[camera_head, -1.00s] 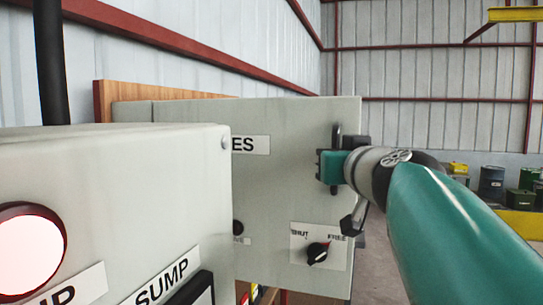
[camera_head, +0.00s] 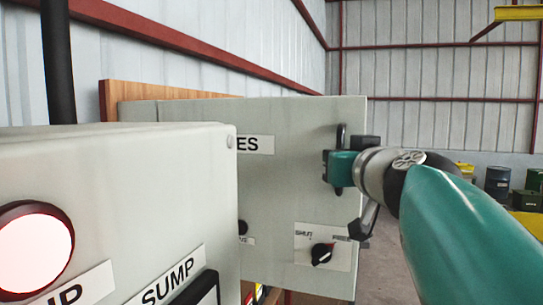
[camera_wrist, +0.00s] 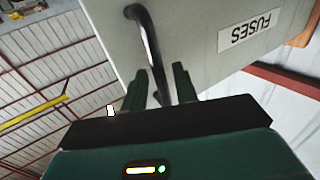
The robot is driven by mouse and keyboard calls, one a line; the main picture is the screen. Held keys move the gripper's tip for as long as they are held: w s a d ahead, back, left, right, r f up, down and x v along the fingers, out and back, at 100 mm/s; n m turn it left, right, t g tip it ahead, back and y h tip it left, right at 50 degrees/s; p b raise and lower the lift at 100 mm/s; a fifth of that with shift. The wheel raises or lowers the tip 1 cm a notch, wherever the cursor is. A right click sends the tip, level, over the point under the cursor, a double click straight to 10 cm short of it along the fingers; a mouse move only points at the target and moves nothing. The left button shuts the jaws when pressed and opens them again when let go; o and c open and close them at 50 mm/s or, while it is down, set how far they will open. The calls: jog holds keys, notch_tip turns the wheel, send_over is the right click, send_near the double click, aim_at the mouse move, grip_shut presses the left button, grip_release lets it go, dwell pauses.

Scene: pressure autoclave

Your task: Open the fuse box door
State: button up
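The fuse box door (camera_head: 290,185) is a pale grey panel. Its label is partly hidden in the head view but reads FUSES (camera_wrist: 250,30) in the wrist view. A black bar handle (camera_head: 341,134) is near its right edge and also shows in the wrist view (camera_wrist: 147,40). My gripper (camera_head: 338,170) is at the handle's lower part. In the wrist view its fingers (camera_wrist: 160,88) stand on both sides of the bar, with visible gaps, so it looks open around it. A black dial (camera_head: 322,253) marked SHUT and FREE is below. I cannot tell whether the door is ajar.
A nearer grey box (camera_head: 150,190) labelled SUMP, with a lit round lamp (camera_head: 32,245), hides the door's left part. A wooden board (camera_head: 135,92) is behind the fuse box. Barrels (camera_head: 498,180) stand far off at right. Open floor shows right of the door.

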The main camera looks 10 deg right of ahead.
jog(key=s, duration=1.2)
jog(key=shift+s+a, duration=0.3)
jog(key=shift+a, duration=0.1)
jog(key=w+a+f+g+y, duration=0.1)
jog(key=a+f+g, duration=0.2)
jog(key=f, duration=0.8)
jog(key=w+a+f+g+y, duration=0.15)
jog(key=f+g, duration=0.25)
jog(key=f, duration=0.7)
jog(key=s+a+f+g, duration=0.1)
jog(key=s+f+g, duration=0.1)
jog(key=f, duration=0.6)
jog(key=s+f+g+h, duration=0.1)
jog(key=s+f+g, duration=0.2)
jog(key=f, duration=0.5)
jog(key=shift+s+a+n, duration=0.3)
jog(key=shift+s+a, duration=0.1)
jog(key=shift+s, duration=0.2)
jog(key=shift+w+d+h, duration=0.1)
jog(key=shift+h, duration=0.15)
